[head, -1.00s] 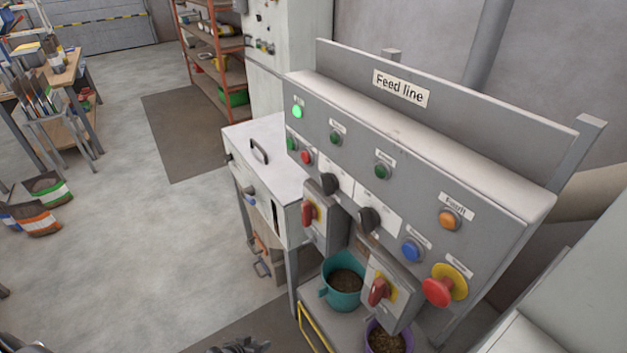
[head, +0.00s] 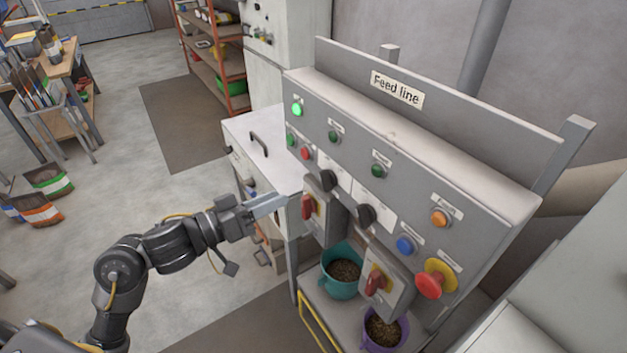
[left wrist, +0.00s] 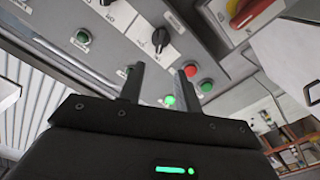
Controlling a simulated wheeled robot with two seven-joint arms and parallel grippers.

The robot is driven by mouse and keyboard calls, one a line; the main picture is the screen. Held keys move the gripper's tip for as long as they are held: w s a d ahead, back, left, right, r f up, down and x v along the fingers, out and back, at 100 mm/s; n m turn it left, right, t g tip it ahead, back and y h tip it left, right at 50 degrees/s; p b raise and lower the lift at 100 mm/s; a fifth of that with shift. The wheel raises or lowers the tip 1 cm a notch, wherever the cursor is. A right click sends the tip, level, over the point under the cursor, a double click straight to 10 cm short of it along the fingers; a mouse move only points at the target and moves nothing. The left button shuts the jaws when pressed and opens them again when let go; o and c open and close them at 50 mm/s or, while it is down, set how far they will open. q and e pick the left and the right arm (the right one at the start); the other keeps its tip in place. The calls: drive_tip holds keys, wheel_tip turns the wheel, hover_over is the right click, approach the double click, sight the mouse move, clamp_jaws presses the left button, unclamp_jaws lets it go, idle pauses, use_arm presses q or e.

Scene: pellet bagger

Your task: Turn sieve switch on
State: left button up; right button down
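The grey "Feed line" panel (head: 470,215) carries two black rotary knobs, the upper one (head: 327,180) and the lower one (head: 366,215). Both also show in the left wrist view, the upper knob (left wrist: 160,38) and the lower knob (left wrist: 107,3). Two red-handled switches on yellow plates, the upper (head: 309,207) and lower (head: 375,281), sit on boxes below. The small labels are unreadable, so I cannot tell which is the sieve switch. My left gripper (head: 275,204) is open and empty, left of the upper red handle. My right gripper is out of view.
A green lamp (head: 297,109) is lit. A red mushroom button (head: 430,285), blue button (head: 406,244) and orange lamp (head: 440,218) are on the panel's right. A teal bucket (head: 341,287) and purple bucket (head: 383,345) stand below.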

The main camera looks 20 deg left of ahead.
sight(321, 179)
use_arm(q)
drive_tip(key=p+x, duration=0.1)
drive_tip(key=x, duration=0.9)
drive_tip(key=shift+w+d, duration=0.1)
drive_tip(key=shift+c, duration=0.2)
clamp_jaws()
